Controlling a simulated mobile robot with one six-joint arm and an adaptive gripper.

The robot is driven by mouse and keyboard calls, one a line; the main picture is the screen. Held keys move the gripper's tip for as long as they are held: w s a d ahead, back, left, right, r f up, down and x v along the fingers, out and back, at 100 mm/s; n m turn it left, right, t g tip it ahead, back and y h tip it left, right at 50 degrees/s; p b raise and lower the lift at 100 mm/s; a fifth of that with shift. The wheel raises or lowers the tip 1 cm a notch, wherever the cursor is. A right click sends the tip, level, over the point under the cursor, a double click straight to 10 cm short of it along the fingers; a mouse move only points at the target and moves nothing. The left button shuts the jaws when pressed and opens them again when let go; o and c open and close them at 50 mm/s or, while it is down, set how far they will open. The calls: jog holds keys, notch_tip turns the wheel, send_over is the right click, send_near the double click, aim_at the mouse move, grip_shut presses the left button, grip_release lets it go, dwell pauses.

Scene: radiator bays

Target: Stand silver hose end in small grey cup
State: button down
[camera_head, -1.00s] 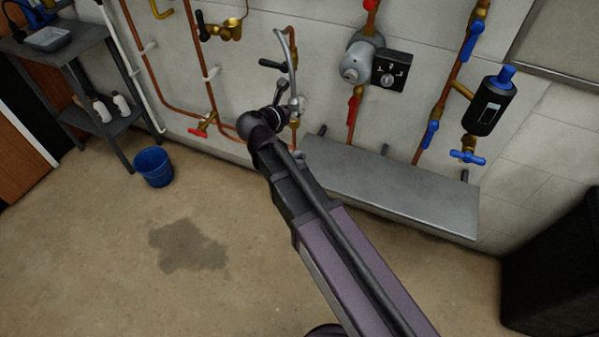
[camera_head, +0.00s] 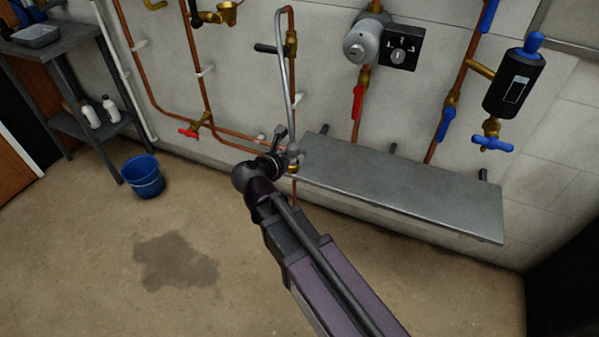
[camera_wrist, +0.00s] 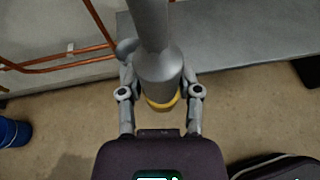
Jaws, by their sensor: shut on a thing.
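The silver hose (camera_head: 281,85) arcs over at the top beside a copper pipe and hangs down the wall in the head view. Its lower end sits at my gripper (camera_head: 285,152), near the left end of the grey shelf. In the wrist view, my gripper (camera_wrist: 160,94) is shut on the wide silver hose end (camera_wrist: 160,68), with one finger on each side. A yellow ring shows at the tip of the hose end. I cannot make out a small grey cup in either view; my arm hides part of the area below the gripper.
A grey metal shelf (camera_head: 400,195) runs along the wall to the right of my gripper. Copper pipes with red valve handles (camera_head: 188,133) and blue valve handles line the wall. A blue bucket (camera_head: 143,178) stands on the floor at left, near a dark wet patch (camera_head: 175,260).

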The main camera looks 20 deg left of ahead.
aim_at(292, 172)
jog(key=f+b, duration=0.1)
jog(key=s+f+b, duration=0.1)
jog(key=f, duration=0.1)
jog(key=f+b, duration=0.1)
jog(key=f, duration=0.1)
jog(key=shift+s+d+b, duration=0.3)
jog(key=shift+s+b, duration=0.05)
jog(key=shift+b, duration=0.05)
jog(key=shift+w, duration=0.1)
jog(key=w+a+f+b, duration=0.1)
jog(key=w+a, duration=0.3)
jog(key=w, duration=1.1)
jog(key=shift+w+f, duration=0.15)
jog(key=shift+f, duration=0.05)
jog(key=shift+f+b, duration=1.8)
jog(key=shift+b, duration=0.2)
jog(key=shift+f+b, duration=0.35)
